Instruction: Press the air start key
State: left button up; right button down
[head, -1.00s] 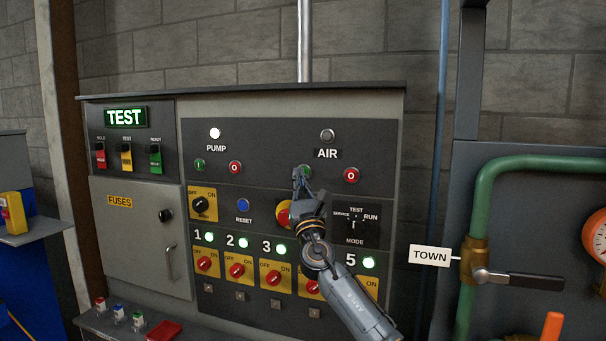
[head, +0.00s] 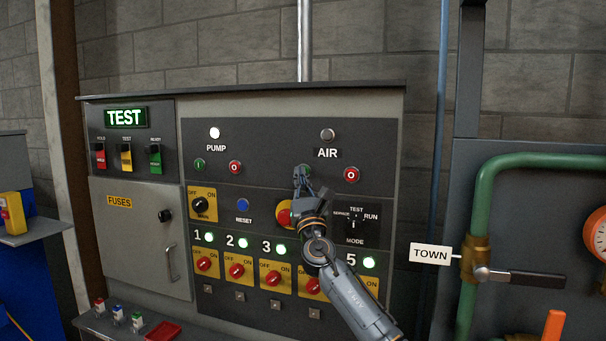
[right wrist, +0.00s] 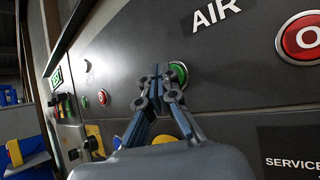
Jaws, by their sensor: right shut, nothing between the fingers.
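The green air start key (head: 305,168) is on the dark panel below the AIR label (head: 327,153), partly hidden by my right gripper (head: 300,174). In the right wrist view the green key (right wrist: 180,72) shows just beside and behind the tips of my right gripper (right wrist: 161,82). The gripper is shut and empty, its tips at or very near the key's left edge; I cannot tell if they touch. The AIR lamp (head: 327,135) looks grey and unlit. My left gripper is not in view.
A red O key (head: 351,174) is right of the green one. The PUMP lamp (head: 214,133) is white, above its green key (head: 199,164) and red key (head: 235,167). A red-and-yellow stop button (head: 284,213) sits below, partly behind my gripper. The MODE selector (head: 355,224) is to the right.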

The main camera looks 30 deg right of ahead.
jog(key=shift+w+d+b, duration=0.25)
jog(key=shift+d+b, duration=0.05)
jog(key=shift+b, duration=0.15)
dwell(0.4)
dwell(0.3)
jog(key=shift+s+a+r+p, duration=0.1)
jog(key=shift+s+a+p, duration=0.2)
jog(key=shift+p, duration=0.35)
jog(key=shift+s+a, duration=0.25)
jog(key=s+a+p, duration=0.3)
jog(key=p, duration=0.1)
jog(key=shift+s+a, duration=0.15)
jog(key=shift+a, duration=0.25)
